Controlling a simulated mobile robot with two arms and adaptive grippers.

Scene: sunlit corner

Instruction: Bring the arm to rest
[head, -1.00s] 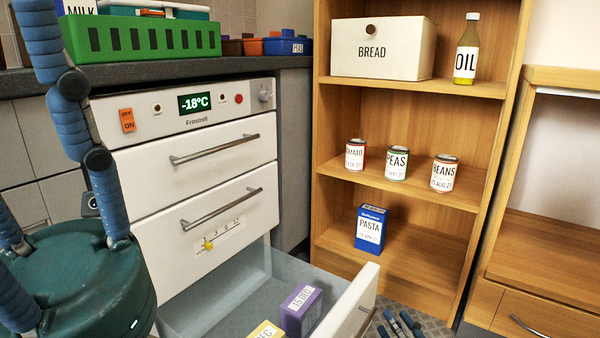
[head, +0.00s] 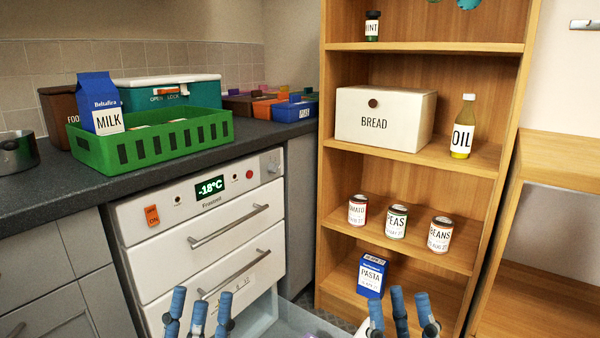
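My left gripper (head: 198,308) shows at the bottom edge of the head view, in front of the freezer (head: 150,240). Its blue fingers point up, stand apart and hold nothing. My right gripper (head: 400,308) is at the bottom edge further right, in front of the shelf unit's foot. Its fingers also point up, spread and empty. The rest of both arms is below the picture.
The freezer's lowest drawer (head: 265,318) stands pulled out behind and between my grippers. A green crate (head: 150,145) is on the worktop. The wooden shelf unit (head: 430,47) holds a bread box (head: 385,118), an oil bottle (head: 463,128), cans and a pasta box (head: 371,276).

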